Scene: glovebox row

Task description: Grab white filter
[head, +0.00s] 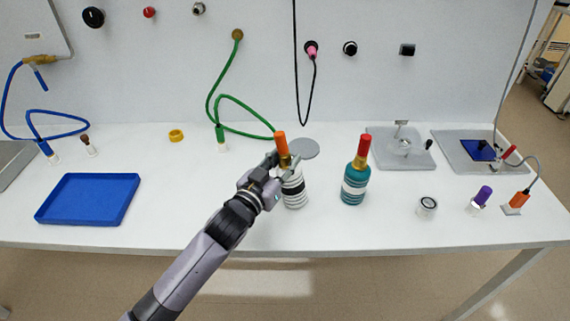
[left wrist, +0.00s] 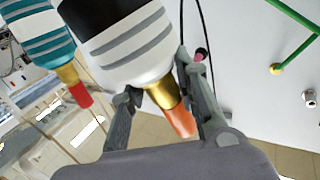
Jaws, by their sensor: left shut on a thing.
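The white filter (head: 294,192) has a white body with dark and grey bands, a gold neck and an orange tip (head: 281,144). It is near the middle of the bench in the head view, roughly upright. My left gripper (head: 284,161) is shut on it near the gold neck, with the orange tip showing above the fingers. In the left wrist view the filter's banded body (left wrist: 140,62) shows large, with a finger on each side. I cannot tell whether its base touches the bench. My right gripper is not in view.
A teal banded filter (head: 354,187) with a red tip stands just to the right. A grey disc (head: 304,148) lies behind the white filter. A blue tray (head: 89,199) is at left. Small fittings and grey plates (head: 385,158) occupy the right. The bench between tray and filter is clear.

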